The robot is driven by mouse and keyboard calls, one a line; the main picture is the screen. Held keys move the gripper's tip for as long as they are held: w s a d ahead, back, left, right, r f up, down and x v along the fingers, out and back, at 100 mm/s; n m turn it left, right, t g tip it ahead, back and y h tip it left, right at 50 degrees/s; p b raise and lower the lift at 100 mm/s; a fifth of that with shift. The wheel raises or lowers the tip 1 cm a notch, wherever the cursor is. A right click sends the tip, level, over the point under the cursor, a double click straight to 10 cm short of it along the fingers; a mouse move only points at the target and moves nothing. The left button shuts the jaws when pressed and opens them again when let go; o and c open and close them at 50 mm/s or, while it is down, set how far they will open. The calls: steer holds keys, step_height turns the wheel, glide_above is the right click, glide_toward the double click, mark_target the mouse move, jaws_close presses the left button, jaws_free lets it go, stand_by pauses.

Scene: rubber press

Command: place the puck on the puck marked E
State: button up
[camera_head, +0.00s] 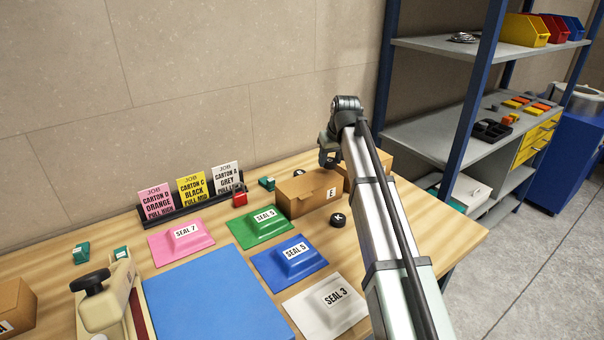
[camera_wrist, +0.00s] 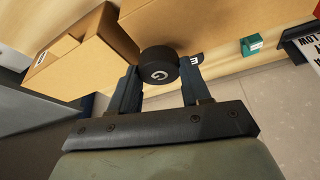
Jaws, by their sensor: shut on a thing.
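My gripper (camera_head: 328,157) is raised over the far side of the table, above and behind a brown carton. In the wrist view my gripper (camera_wrist: 160,80) is shut on a round black puck marked with what looks like a G (camera_wrist: 157,73). Just behind the right finger in that view, a dark piece with a white E (camera_wrist: 195,59) shows; it looks like the puck marked E, mostly hidden. In the head view a black puck (camera_head: 299,173) peeks out behind the carton, its letter unreadable. The held puck is apart from the table.
A brown carton labelled E (camera_head: 308,197) stands close by, with another carton (camera_head: 372,162) behind my arm. A black puck marked K (camera_head: 338,220) lies in front. Teal (camera_head: 267,183) and red (camera_head: 240,199) small items, a card rack (camera_head: 190,207) and seal trays lie left.

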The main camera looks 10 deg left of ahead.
steer(key=w+a, duration=0.2)
steer(key=a, duration=0.5)
steer(key=r+n, duration=0.2)
glide_above(299, 171)
steer(key=s, duration=0.1)
steer(key=shift+y, duration=0.3)
steer(key=shift+d+f, duration=0.2)
steer(key=shift+f, duration=2.25)
steer(key=shift+d+f, duration=0.15)
steer(key=shift+f, duration=2.3)
steer(key=shift+f, duration=0.15)
steer(key=o, duration=1)
steer(key=shift+o, duration=0.2)
steer(key=v, duration=1.2)
steer(key=shift+r, duration=0.25)
steer(key=shift+o, duration=0.2)
